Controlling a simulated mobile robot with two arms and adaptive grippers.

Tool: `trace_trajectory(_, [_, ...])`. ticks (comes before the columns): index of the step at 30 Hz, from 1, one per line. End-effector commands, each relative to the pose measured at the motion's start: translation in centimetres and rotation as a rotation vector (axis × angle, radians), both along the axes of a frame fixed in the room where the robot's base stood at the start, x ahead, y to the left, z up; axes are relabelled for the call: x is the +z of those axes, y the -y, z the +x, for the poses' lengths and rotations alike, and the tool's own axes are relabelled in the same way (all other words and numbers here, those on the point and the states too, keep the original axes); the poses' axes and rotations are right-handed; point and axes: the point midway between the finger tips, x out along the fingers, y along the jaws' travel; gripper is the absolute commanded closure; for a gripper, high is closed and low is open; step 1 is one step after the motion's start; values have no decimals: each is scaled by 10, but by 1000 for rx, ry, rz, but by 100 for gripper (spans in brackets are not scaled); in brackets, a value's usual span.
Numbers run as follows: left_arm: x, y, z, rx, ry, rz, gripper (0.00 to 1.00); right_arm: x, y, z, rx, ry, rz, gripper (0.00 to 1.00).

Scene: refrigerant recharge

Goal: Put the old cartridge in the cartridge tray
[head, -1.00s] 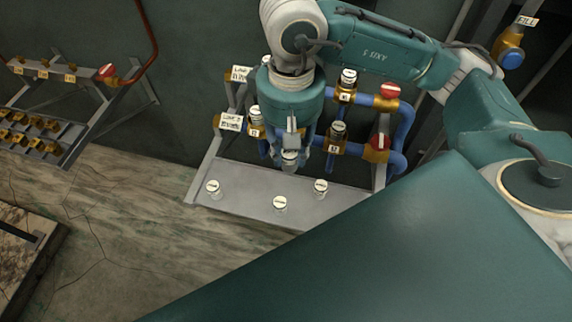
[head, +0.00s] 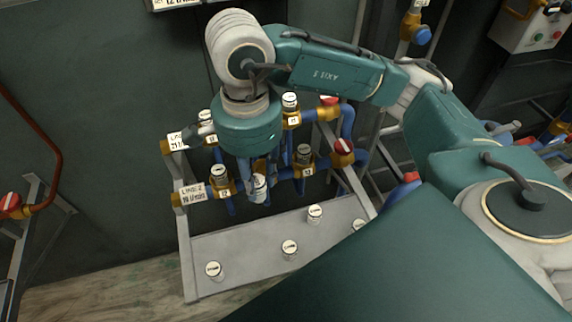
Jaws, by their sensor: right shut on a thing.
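My right gripper (head: 258,176) points down in front of the pipe rack, between the 12 and 13 fittings. It is shut on a small cartridge (head: 258,191) with a pale end; the fingers hide part of it. Below it is a grey metal tray (head: 240,242), at the foot of the rack. Pale-capped cartridges stand on it at the left (head: 213,270), in the middle (head: 289,250) and at the back right (head: 315,213). Another (head: 359,225) is partly hidden by my body. The held cartridge looks apart from the tray. My left gripper is not in view.
The rack carries blue pipes, brass fittings with capped cartridges (head: 219,172) (head: 304,153), and red valve handles (head: 343,146). A LINE 2 sign (head: 193,193) is at its left. A red pipe (head: 55,150) stands far left. The tray has bare room between its cartridges.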

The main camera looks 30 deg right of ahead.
Motion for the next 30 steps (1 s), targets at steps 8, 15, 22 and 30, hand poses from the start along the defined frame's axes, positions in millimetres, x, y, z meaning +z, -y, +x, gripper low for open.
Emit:
trace_trajectory(8, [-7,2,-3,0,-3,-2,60,3,-17,6,-671,-5,-3,100])
trace_trajectory(15, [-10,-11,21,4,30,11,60,6,-30,9,-1240,-10,-8,100])
trace_trajectory(22, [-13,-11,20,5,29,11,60,9,-39,10,-1630,-9,-12,100])
trace_trajectory(30, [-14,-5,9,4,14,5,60,-4,-42,10,-1764,-12,-18,100])
